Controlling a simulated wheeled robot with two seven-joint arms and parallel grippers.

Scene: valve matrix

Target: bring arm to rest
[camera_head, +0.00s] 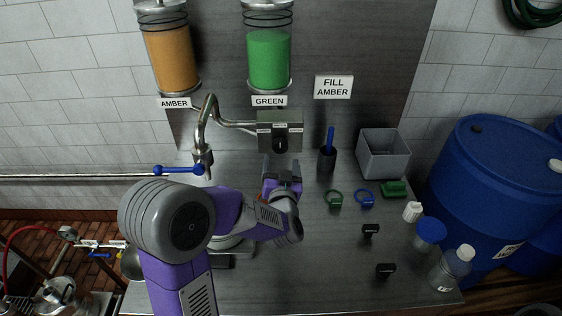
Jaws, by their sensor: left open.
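My left arm reaches in from the lower left over the steel worktop (330,285). Its gripper (282,170) is open and points away from me, just below the grey valve box (281,130) with its dark knob. I see nothing between its fingers. Whether the fingers touch the box cannot be told. The steel spout (206,125) curves down left of the gripper, with a blue lever (178,170) beside its outlet. My right gripper is not in view.
Amber (171,58) and green (268,60) cylinders hang on the back panel. A dark cup (327,160), a grey bin (384,153), rings, black clips and bottles stand right of the arm. A blue drum (490,195) is at far right. The worktop's front middle is clear.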

